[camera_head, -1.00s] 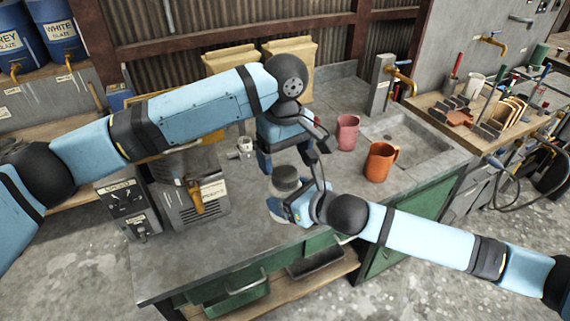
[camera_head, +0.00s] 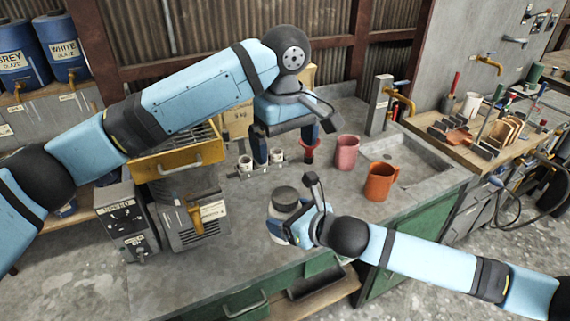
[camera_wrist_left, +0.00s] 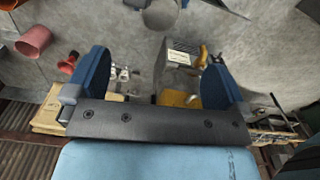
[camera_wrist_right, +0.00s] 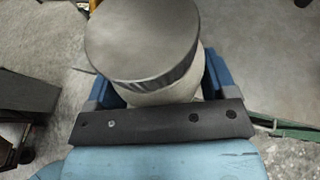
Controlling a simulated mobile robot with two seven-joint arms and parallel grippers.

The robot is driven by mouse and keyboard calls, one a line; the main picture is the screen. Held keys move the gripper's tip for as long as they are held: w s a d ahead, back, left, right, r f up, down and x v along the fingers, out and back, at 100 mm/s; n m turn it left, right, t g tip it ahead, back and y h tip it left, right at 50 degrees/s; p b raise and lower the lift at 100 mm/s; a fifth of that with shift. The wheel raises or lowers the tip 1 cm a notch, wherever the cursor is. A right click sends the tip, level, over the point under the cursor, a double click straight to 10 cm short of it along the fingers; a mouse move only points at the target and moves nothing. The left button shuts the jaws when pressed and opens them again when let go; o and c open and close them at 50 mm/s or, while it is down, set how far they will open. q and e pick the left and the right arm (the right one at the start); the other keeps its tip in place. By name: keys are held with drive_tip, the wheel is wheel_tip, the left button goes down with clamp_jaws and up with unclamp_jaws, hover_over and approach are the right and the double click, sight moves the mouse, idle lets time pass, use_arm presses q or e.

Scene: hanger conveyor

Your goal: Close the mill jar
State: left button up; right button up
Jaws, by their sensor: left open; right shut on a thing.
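The mill jar (camera_head: 281,210) stands on the grey bench top, pale, with a dark grey round lid (camera_head: 286,194) on its mouth. In the right wrist view the lid (camera_wrist_right: 142,35) covers the top of the jar (camera_wrist_right: 165,93) and looks level; whether it is tightened I cannot tell. My right gripper (camera_head: 300,225) is shut around the jar's body from the front right. My left gripper (camera_head: 286,150) is open and empty, above and behind the jar, apart from the lid. The left wrist view shows the open fingers (camera_wrist_left: 152,80) with nothing between them.
A pink mug (camera_head: 346,153) and an orange mug (camera_head: 380,183) stand right of the jar, before the sink (camera_head: 425,155). A red-handled tool (camera_head: 309,150) and small white cups (camera_head: 246,162) are behind. A grey machine (camera_head: 190,215) with a yellow tray (camera_head: 165,160) stands left.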

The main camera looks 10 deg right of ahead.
use_arm(q)
drive_tip(key=shift+r, duration=2.05)
